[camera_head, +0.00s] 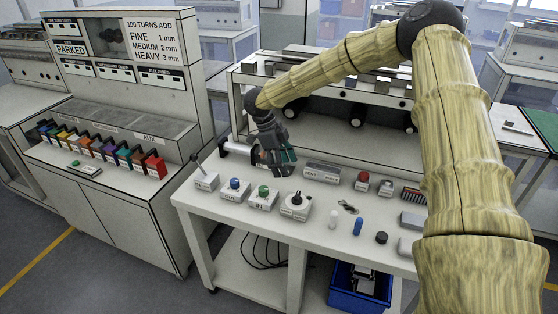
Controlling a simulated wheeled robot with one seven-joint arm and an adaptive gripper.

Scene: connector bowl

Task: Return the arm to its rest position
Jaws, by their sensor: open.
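My arm, with a bamboo-like surface, comes up from the lower right, bends at the top and reaches left over the white workbench (240,206). My gripper (281,168) hangs at its end, pointing down above the back left part of the bench. It is open, and I see nothing held in it. A dark and light cylindrical part (236,149) shows just left of the gripper; whether they touch I cannot tell.
Labelled button boxes (235,190), a rotary knob box (296,206) and small loose parts (358,225) stand on the bench. A cabinet with coloured blocks (155,165) is at left. A blue bin (345,298) sits below. Shelving (340,140) rises behind the gripper.

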